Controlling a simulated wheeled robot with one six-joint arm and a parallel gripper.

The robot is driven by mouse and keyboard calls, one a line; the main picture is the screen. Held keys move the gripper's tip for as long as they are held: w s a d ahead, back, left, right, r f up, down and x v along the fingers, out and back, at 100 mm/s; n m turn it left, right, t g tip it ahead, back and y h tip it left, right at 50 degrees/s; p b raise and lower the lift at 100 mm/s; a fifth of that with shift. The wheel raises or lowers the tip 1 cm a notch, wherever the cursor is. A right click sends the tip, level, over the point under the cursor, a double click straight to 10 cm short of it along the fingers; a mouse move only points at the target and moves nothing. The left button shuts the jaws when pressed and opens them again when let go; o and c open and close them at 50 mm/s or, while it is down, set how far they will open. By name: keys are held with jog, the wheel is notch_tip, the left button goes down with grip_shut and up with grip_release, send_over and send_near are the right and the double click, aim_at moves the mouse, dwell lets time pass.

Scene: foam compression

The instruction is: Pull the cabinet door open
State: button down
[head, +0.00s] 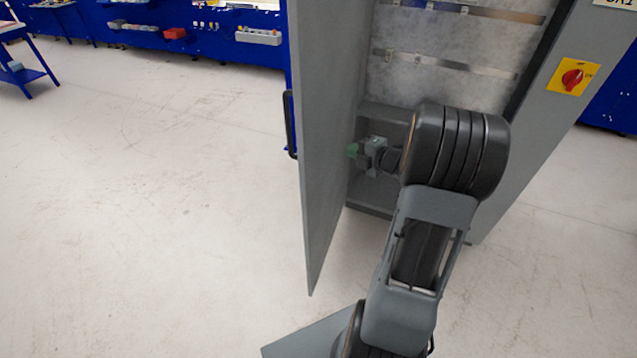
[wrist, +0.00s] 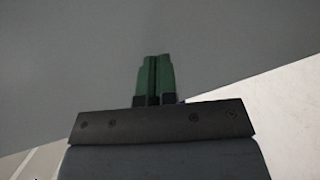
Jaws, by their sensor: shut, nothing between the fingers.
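The grey cabinet door (head: 325,130) stands wide open in the head view, swung out to the left of the cabinet. Its dark handle (head: 290,124) is on the outer left face. My gripper (head: 352,150) has green fingertips and is on the inner side of the door, close to its inner face. Whether it touches the door I cannot tell. In the wrist view my gripper (wrist: 155,60) has its two green fingers together with nothing between them, in front of the grey door surface (wrist: 70,50).
The cabinet interior (head: 435,45) is open, with metal rails across its back panel. A red switch on a yellow plate (head: 573,77) is on the right side of the cabinet. Blue workbenches (head: 150,35) line the back. The floor (head: 150,200) to the left is clear.

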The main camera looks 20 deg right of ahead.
jog(key=s+f+n+g+y+b, duration=0.2)
jog(key=s+f+n+y, duration=0.3)
jog(key=s+f+y, duration=0.15)
jog(key=y+p, duration=0.1)
jog(key=p, duration=0.3)
send_near(311, 173)
jog(key=shift+n, duration=0.3)
jog(key=x, duration=0.7)
jog(key=shift+w+a, duration=0.2)
